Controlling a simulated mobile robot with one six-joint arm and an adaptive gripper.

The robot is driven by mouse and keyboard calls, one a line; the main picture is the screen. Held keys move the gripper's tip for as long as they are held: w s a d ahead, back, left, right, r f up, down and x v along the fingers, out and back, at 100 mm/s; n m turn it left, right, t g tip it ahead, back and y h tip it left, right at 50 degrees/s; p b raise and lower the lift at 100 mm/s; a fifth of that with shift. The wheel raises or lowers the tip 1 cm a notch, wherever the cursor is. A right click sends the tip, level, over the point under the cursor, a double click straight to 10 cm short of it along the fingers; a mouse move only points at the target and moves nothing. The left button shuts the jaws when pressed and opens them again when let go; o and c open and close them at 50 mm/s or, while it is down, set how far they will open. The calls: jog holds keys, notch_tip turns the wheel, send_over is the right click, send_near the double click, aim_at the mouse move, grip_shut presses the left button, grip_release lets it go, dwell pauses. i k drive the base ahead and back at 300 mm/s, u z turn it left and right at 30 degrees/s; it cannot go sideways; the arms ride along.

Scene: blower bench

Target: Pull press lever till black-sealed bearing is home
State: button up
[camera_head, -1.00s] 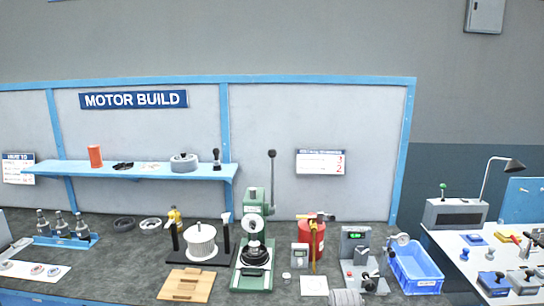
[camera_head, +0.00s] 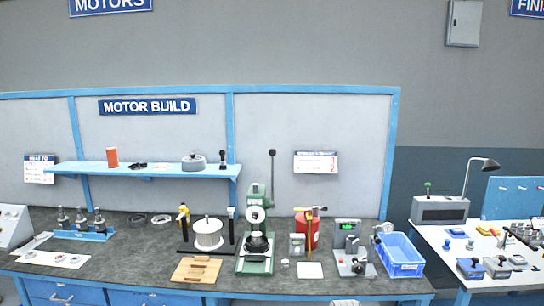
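The green arbor press (camera_head: 257,230) stands on the dark bench, right of the middle of the motor build section. Its lever (camera_head: 273,180) stands upright on the right side, with a black knob on top. A dark round part (camera_head: 258,244) sits on the press base under the ram. The black-sealed bearing cannot be made out at this size. My gripper is not in view.
A red canister (camera_head: 307,231), a gauge stand (camera_head: 353,262) and a blue bin (camera_head: 401,256) are to the right. A shelf (camera_head: 140,170) runs behind at left.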

aim_at(272, 152)
jog(key=z, duration=0.3)
jog(key=i, duration=1.35)
jog(key=u, duration=0.3)
